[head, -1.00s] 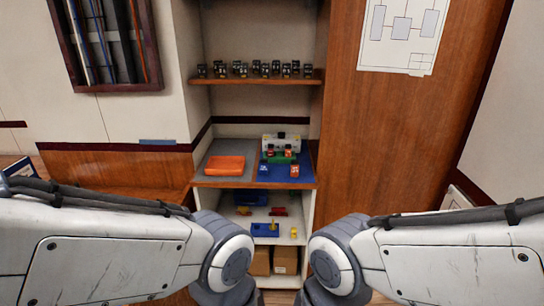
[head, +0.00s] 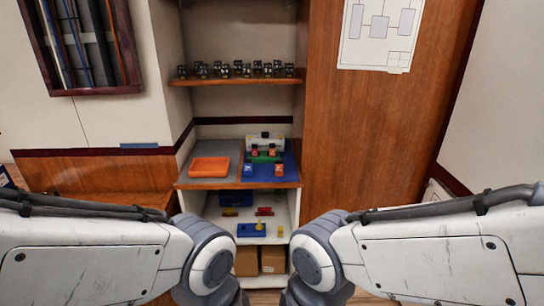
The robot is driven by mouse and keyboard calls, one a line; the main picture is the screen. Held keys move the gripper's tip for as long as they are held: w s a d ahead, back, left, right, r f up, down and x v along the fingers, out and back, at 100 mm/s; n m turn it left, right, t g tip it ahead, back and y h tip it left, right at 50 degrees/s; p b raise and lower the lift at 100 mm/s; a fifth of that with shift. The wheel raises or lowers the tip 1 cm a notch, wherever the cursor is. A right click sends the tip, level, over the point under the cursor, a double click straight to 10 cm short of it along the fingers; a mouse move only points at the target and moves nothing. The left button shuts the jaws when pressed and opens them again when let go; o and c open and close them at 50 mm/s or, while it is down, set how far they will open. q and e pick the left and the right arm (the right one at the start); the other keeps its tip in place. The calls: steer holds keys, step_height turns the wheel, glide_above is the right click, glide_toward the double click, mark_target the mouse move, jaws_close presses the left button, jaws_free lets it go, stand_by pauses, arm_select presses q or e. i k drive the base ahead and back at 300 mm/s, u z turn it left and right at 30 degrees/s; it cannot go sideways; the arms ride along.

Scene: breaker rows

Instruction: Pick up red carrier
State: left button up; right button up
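Several red or orange-red things show, and I cannot tell which is the red carrier. A small red piece (head: 264,211) lies on the lower shelf, behind a blue piece (head: 251,230). Small orange-red blocks stand on the blue mat on the counter, one at its front right (head: 279,169) and two by the green piece (head: 264,158). A larger orange-red tray (head: 209,167) lies on the grey mat to the left. Both my arms reach in from the sides and bend down at the bottom middle. Neither gripper shows, and no hold on anything is visible.
An upper shelf (head: 232,82) holds a row of several small dark devices. A yellow piece (head: 229,212) lies on the lower shelf, and cardboard boxes (head: 272,259) stand below. A wooden panel (head: 365,130) closes off the right side. The cabinet's front is open.

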mark_target(254, 146)
steer(key=z, duration=0.55)
steer(key=i, duration=2.15)
steer(key=u, duration=0.6)
